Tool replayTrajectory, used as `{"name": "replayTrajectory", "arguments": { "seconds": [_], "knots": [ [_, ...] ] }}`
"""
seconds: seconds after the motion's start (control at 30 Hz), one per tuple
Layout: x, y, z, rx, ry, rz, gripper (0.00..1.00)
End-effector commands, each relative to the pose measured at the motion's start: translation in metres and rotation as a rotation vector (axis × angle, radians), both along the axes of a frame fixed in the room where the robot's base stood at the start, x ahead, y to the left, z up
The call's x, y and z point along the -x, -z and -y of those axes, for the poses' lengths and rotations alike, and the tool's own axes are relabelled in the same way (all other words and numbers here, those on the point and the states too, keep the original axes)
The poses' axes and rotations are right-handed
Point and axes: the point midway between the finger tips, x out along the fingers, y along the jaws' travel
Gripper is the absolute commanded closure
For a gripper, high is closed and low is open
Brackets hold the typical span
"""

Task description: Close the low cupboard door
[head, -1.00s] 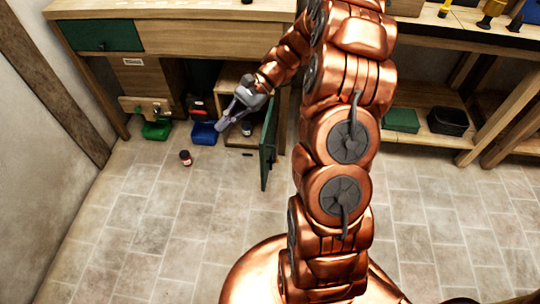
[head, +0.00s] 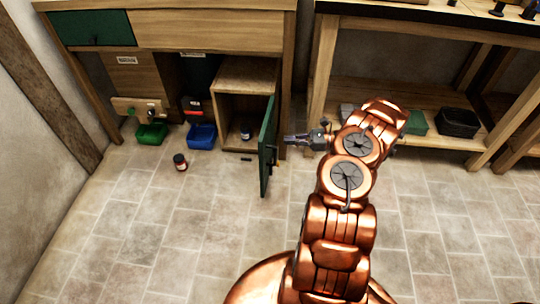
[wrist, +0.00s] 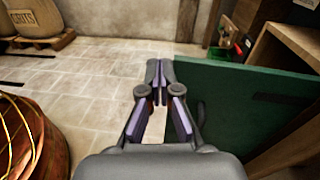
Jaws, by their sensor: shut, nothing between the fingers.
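The low cupboard (head: 248,72) stands under the bench, its front open. Its green door (head: 268,146) is swung wide open, sticking out towards me from the cupboard's right side. My gripper (head: 287,139) is shut and empty, just right of the door on its outer side, pointing left at it.
A small jar (head: 246,132) stands inside the cupboard. A dark jar (head: 180,162) stands on the floor to the left. A blue bin (head: 202,136) and a green bin (head: 151,133) sit left of the cupboard.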

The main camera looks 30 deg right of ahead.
Motion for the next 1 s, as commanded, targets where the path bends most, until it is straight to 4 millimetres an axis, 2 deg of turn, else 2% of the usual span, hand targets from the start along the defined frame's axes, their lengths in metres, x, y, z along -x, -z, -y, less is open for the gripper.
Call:
{"name": "replayTrajectory", "arguments": {
  "seconds": [0.03,0.1,0.2,0.3,0.43,0.67,1.0],
  "knots": [
    [0.007,0.024,0.013,-0.017,0.036,-0.010,1.00],
    [0.015,0.044,0.027,-0.036,0.078,-0.018,1.00],
    [0.025,0.063,0.041,-0.060,0.122,-0.028,1.00],
    [0.032,0.076,0.049,-0.076,0.150,-0.035,1.00],
    [0.034,0.082,0.053,-0.082,0.164,-0.036,1.00],
    [0.019,0.082,0.039,-0.079,0.164,-0.036,1.00],
    [-0.021,0.083,-0.004,-0.082,0.162,-0.037,1.00]
  ]
}}
